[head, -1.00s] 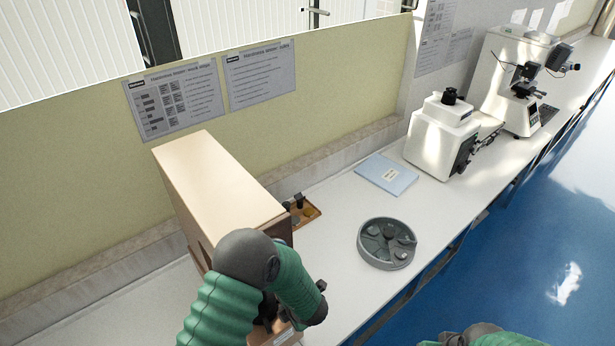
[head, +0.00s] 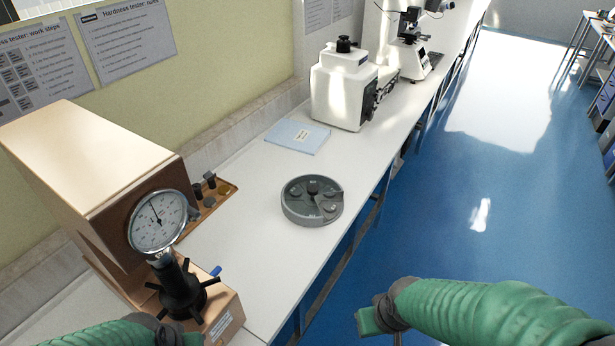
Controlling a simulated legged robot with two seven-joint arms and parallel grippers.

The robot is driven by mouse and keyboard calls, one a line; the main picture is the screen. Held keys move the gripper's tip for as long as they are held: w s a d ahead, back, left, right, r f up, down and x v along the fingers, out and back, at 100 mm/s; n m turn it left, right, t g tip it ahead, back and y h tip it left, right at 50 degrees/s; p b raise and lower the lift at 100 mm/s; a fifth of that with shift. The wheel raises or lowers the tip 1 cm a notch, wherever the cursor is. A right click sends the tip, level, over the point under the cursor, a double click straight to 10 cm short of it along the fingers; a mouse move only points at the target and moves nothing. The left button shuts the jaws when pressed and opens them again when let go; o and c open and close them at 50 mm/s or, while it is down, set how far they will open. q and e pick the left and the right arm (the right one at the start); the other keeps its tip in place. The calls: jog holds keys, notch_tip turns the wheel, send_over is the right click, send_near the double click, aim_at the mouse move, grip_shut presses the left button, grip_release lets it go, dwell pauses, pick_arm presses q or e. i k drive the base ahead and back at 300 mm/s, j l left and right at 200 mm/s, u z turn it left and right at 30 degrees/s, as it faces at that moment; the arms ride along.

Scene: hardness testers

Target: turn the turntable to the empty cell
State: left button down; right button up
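The turntable (head: 288,211) is a round grey tray with a dark knob at its centre, lying on the white bench right of the hardness tester. Its cells hold small dark grey pieces; they are too small to tell for sure which cell is empty. My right gripper (head: 374,318) is at the bottom, out over the blue floor, below and right of the turntable and well apart from it. My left gripper (head: 178,339) is at the bottom edge, in front of the tester's base and mostly cut off. Neither touches the turntable. The finger gaps do not show clearly.
A hardness tester (head: 88,165) with a dial gauge (head: 157,221) stands at the left. A wooden tray (head: 226,189) with small parts lies beside it. A blue booklet (head: 297,136) and white machines (head: 340,92) stand farther back. The bench's right edge drops to the floor.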

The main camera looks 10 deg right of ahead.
aim_at(313, 190)
jog(key=u, duration=0.35)
jog(key=i+l+u, duration=0.15)
jog(key=l+u, duration=0.15)
jog(key=u, duration=0.15)
jog(key=i+l+u, duration=0.15)
jog(key=l+u, duration=0.8)
jog(key=l, duration=0.65)
jog(key=i+l+u, duration=0.1)
jog(key=l, duration=0.7)
